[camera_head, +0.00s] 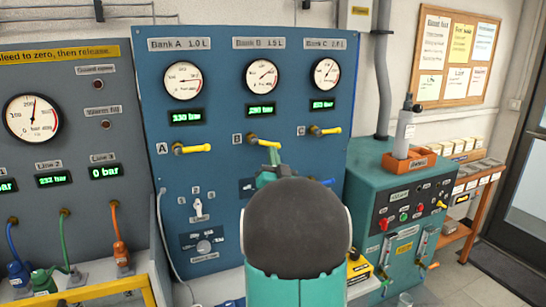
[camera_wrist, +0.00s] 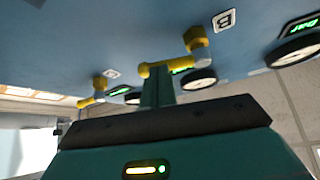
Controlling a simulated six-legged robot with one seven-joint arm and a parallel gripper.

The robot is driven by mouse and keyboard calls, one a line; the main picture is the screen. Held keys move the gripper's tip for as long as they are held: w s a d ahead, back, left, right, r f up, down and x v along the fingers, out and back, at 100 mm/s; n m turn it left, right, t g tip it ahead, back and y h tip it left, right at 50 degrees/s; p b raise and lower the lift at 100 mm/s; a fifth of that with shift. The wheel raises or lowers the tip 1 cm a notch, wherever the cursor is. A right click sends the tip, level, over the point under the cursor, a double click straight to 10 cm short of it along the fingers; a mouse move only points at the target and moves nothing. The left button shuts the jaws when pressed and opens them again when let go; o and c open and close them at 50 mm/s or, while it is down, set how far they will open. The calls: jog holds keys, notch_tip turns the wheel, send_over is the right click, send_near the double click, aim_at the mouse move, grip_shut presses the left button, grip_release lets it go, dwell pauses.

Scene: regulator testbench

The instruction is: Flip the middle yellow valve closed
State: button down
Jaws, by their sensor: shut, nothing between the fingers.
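The middle yellow valve (camera_head: 262,141), labelled B, is on the blue panel. Its handle sticks out to the right, roughly level with a slight droop. In the wrist view, which is upside down, the valve (camera_wrist: 180,65) shows its yellow body near the B label and its bar pointing left. My gripper (camera_head: 273,160) is shut and empty, just below the free end of the handle. In the wrist view the narrow fingers of my gripper (camera_wrist: 157,78) overlap the bar near its round end. I cannot tell whether they touch it. My arm hides the panel below.
Yellow valves A (camera_head: 192,149) and C (camera_head: 325,131) flank it, handles pointing right. Gauges and green displays sit above the valves. A teal cabinet (camera_head: 400,205) stands at the right and a grey panel (camera_head: 85,190) at the left. The floor is clear at the far right.

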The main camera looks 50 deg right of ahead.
jog(key=n+t+y, duration=0.1)
jog(key=r+n+t+y, duration=0.1)
jog(key=n, duration=0.1)
jog(key=d+n, duration=0.1)
jog(key=n, duration=0.1)
jog(key=shift+s+r+t+y, duration=0.25)
jog(key=shift+r+t+y, duration=0.15)
jog(key=shift+f, duration=0.15)
